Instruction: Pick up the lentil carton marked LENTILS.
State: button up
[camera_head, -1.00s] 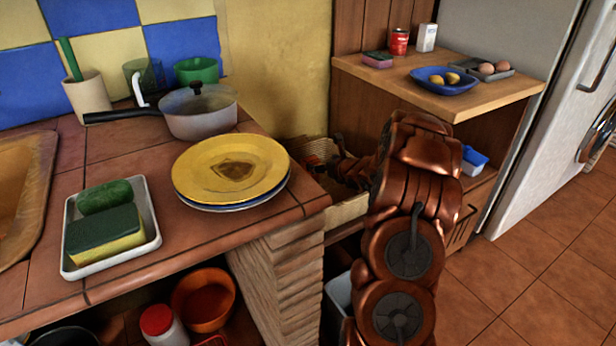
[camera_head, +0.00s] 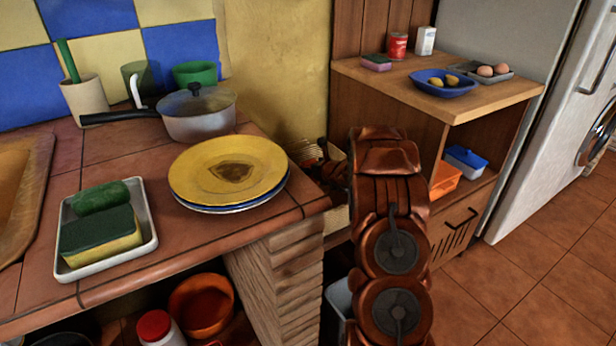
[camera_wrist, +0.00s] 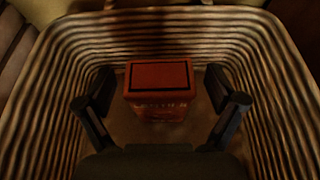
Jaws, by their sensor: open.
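A red carton (camera_wrist: 160,80) with a dark-edged top stands in a ribbed basket (camera_wrist: 55,100) in the wrist view. Lettering shows on its near face but is too dark to read surely. My gripper (camera_wrist: 159,88) is open, with one finger to the left and one to the right of the carton, both apart from it. The basket shows partly in the head view (camera_head: 338,217), low between the two counters. My arm hides much of it there, and the carton is not visible in that view.
The tiled counter (camera_head: 150,255) at left holds yellow plates (camera_head: 215,168), a lidded pot (camera_head: 197,115) and a sponge tray (camera_head: 148,240). The wooden counter (camera_head: 400,82) at right holds a blue bowl (camera_head: 445,88), a red can (camera_head: 397,46) and a white carton (camera_head: 425,40).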

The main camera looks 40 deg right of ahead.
jog(key=shift+c, duration=0.3)
jog(key=c, duration=1.3)
jog(key=shift+o, duration=0.2)
